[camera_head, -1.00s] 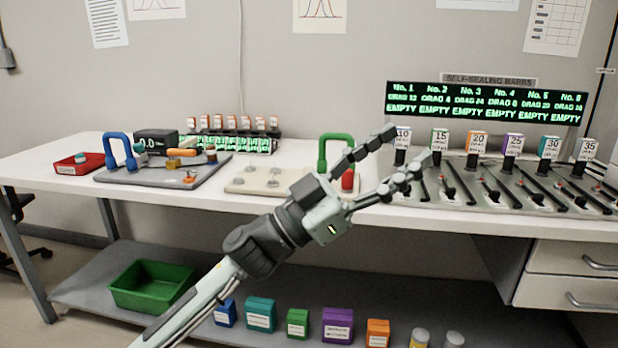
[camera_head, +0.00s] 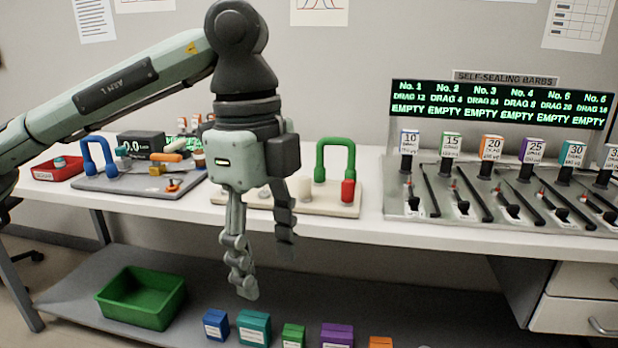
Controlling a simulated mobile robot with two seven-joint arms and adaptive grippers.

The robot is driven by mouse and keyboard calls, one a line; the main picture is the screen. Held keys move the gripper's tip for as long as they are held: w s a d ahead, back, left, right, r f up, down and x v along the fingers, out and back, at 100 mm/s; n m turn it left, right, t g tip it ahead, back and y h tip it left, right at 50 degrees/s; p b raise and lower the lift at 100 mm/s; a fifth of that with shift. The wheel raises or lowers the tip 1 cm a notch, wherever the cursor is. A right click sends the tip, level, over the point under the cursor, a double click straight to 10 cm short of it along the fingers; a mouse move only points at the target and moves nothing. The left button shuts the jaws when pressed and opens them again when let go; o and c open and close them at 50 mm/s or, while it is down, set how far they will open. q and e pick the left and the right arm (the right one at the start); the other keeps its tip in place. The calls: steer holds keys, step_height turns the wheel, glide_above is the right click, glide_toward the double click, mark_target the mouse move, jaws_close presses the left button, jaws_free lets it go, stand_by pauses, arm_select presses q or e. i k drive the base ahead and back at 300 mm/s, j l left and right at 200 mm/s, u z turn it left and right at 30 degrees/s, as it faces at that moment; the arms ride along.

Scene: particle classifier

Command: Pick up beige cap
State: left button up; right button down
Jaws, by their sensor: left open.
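A small pale beige, cap-like piece (camera_head: 304,189) stands on the light board (camera_head: 345,210) at the middle of the table. It is left of a red cylinder (camera_head: 347,191), and I cannot tell for sure that it is the beige cap. My left gripper (camera_head: 266,270) points down with its fingers apart and nothing between them. It appears in front of the table's front edge, left of the pale piece, and hides the left part of the board. My right gripper is not in view.
A green handle (camera_head: 335,142) rises from the board. A grey tray with a blue handle (camera_head: 98,140) and a red bin (camera_head: 45,175) are at left. Slotted rails under number tags (camera_head: 450,140) fill the right. A green bin (camera_head: 140,318) and several boxes sit on the lower shelf.

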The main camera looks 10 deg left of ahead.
mark_target(304, 180)
steer(key=i, duration=1.2)
